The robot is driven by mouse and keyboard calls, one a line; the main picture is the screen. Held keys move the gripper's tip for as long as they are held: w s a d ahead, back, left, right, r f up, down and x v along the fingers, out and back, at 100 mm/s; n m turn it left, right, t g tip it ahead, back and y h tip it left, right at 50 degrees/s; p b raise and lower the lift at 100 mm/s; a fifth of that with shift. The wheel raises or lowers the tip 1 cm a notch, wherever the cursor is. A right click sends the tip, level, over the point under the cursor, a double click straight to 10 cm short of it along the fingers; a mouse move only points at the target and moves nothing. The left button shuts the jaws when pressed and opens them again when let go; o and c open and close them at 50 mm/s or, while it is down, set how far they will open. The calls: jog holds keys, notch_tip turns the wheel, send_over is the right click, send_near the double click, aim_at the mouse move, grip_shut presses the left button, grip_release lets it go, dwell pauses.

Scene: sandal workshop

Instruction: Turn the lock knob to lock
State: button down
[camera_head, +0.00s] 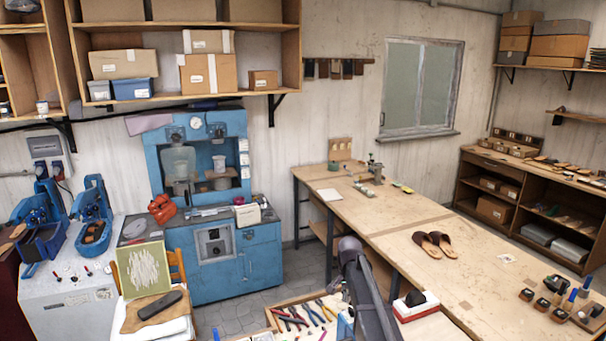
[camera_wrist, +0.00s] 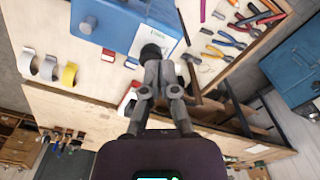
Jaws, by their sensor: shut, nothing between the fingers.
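In the wrist view, a blue box (camera_wrist: 112,22) with a pale lower edge lies at the top. A dark round knob (camera_wrist: 150,51) shows at its lower edge; I cannot tell for certain whether this is the lock knob or which way it is set. My gripper (camera_wrist: 158,68) is shut and empty, its fingertips close to the dark knob. I cannot tell whether they touch it. A smaller pale blue knob (camera_wrist: 88,24) is on the box's left part. In the head view, the grey arm (camera_head: 364,288) is mine, and it hides the gripper.
A wooden tool tray (camera_head: 283,302) with pliers and screwdrivers lies beside my arm; its tools (camera_wrist: 228,42) also show in the wrist view. Brown sandals (camera_head: 436,244) lie farther back.

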jog(key=shift+r, duration=0.3)
jog(key=shift+s+d+r+p, duration=0.5)
jog(key=shift+s+d+p, duration=0.1)
jog(key=shift+d, duration=0.2)
jog(key=shift+f, duration=0.15)
notch_tip(320, 180, down, 7)
jog(key=b, duration=0.7)
jog(key=shift+w+d, duration=0.15)
jog(key=shift+w, duration=0.2)
dwell(1.1)
jog(key=shift+w+a, duration=0.15)
jog(key=shift+a, duration=0.1)
dwell(0.4)
jog(key=shift+s+a, duration=0.25)
jog(key=shift+s, duration=0.05)
dwell(0.3)
